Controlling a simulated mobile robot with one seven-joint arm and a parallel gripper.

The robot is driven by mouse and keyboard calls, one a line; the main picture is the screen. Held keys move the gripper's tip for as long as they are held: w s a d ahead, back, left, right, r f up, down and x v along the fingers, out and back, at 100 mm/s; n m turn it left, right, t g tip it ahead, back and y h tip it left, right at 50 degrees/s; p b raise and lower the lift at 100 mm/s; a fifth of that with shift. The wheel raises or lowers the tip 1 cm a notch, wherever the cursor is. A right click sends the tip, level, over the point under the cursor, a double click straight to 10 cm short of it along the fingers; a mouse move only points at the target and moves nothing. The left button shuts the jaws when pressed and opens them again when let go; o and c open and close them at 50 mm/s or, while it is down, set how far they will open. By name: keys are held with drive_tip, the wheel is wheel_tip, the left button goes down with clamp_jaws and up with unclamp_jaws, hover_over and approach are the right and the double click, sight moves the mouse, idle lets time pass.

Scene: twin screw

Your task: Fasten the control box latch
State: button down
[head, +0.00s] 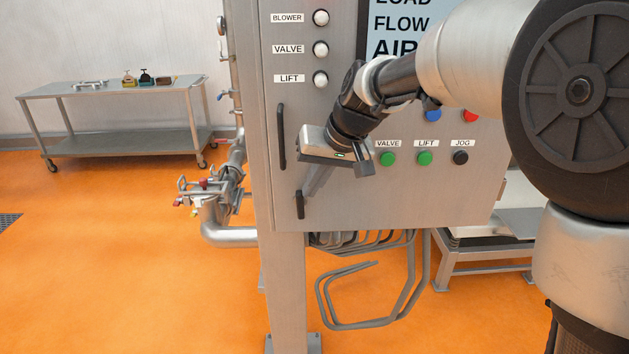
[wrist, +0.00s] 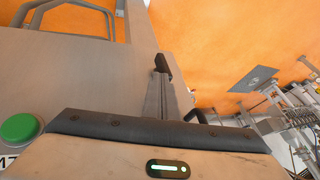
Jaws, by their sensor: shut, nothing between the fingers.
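The control box (head: 400,190) is a grey metal cabinet in the middle of the head view. A short black latch (head: 300,205) sits near the lower left corner of its front, standing roughly upright. The latch also shows in the wrist view (wrist: 163,66), just beyond my fingertips. My gripper (head: 308,193) is shut and empty, its fingers slanting down and left across the box front to the latch. In the wrist view my fingertips (wrist: 159,78) overlap the latch's near end; I cannot tell whether they touch it.
A long black handle (head: 281,137) stands upright on the box's left edge, above the latch. Green (head: 425,158) and black (head: 460,158) buttons are close right of my gripper. Pipework (head: 225,205) stands left of the box. A wheeled table (head: 110,90) stands farther back, with open orange floor before it.

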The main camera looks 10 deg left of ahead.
drive_tip(key=shift+s+a+r+h+p, duration=0.15)
drive_tip(key=shift+a+h+p, duration=0.15)
drive_tip(key=shift+p, duration=0.2)
drive_tip(key=shift+s+a+r+h+p, duration=0.1)
drive_tip(key=shift+a+h+p, duration=0.1)
drive_tip(key=shift+a+p, duration=0.2)
drive_tip(key=shift+s+a+f, duration=0.1)
drive_tip(key=shift+s+a, duration=0.05)
drive_tip(key=shift+a, duration=0.55)
drive_tip(key=shift+s+a+f, duration=0.1)
drive_tip(key=shift+a, duration=0.6)
drive_tip(key=shift+s+a+f, duration=0.2)
drive_tip(key=shift+a+f, duration=0.05)
drive_tip(key=shift+a, duration=0.5)
drive_tip(key=v, duration=1.7)
drive_tip(key=shift+r, duration=0.15)
drive_tip(key=shift+s, duration=0.1)
